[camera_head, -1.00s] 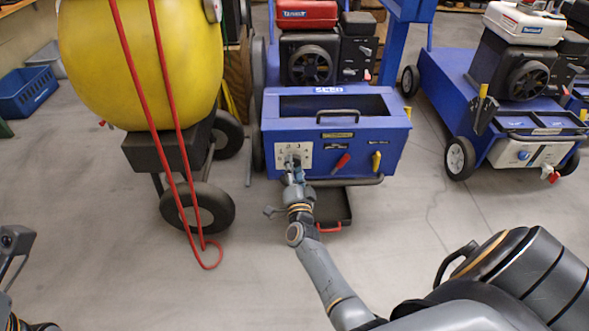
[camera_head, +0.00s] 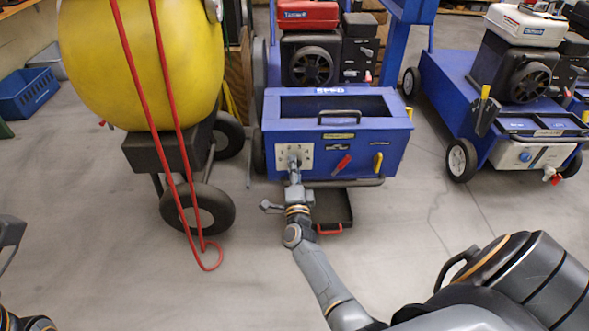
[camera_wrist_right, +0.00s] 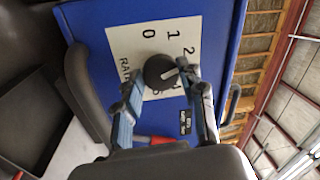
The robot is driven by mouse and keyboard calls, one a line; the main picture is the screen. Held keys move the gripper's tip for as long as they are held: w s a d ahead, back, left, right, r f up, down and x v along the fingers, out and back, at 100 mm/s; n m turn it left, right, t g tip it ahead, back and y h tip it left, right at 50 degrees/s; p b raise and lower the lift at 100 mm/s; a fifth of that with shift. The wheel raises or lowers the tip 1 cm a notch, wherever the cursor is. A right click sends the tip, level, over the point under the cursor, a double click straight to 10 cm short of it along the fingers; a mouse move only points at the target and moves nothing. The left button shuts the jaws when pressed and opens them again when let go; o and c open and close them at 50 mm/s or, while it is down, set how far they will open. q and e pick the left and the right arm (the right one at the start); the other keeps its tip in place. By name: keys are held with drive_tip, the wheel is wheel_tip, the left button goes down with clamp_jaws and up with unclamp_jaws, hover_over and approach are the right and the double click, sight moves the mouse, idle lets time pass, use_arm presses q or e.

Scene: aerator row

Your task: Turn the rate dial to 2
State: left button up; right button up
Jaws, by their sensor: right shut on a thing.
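The rate dial (camera_wrist_right: 160,72) is a round black knob with a white mark, on a white plate (camera_wrist_right: 124,42) with black numerals. In the wrist view the mark points right, below the 2 (camera_wrist_right: 188,50), toward a spot partly covered by a finger. My right gripper (camera_wrist_right: 164,88) is shut on the dial, one finger on each side. In the head view the right gripper (camera_head: 294,168) covers much of the dial on the front of the blue aerator (camera_head: 367,150). A piece of my left arm shows at the left edge; its fingers are not clear.
A red handle (camera_head: 342,164) and a yellow handle (camera_head: 377,162) sit right of the plate. A black tray (camera_head: 340,208) lies below. A yellow tank (camera_head: 140,65) on wheels with red hose stands left. Another blue machine (camera_head: 450,80) stands right. The front floor is clear.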

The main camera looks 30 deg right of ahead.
drive_tip(key=o, duration=1.2)
drive_tip(key=v, duration=1.2)
drive_tip(key=shift+f, duration=0.1)
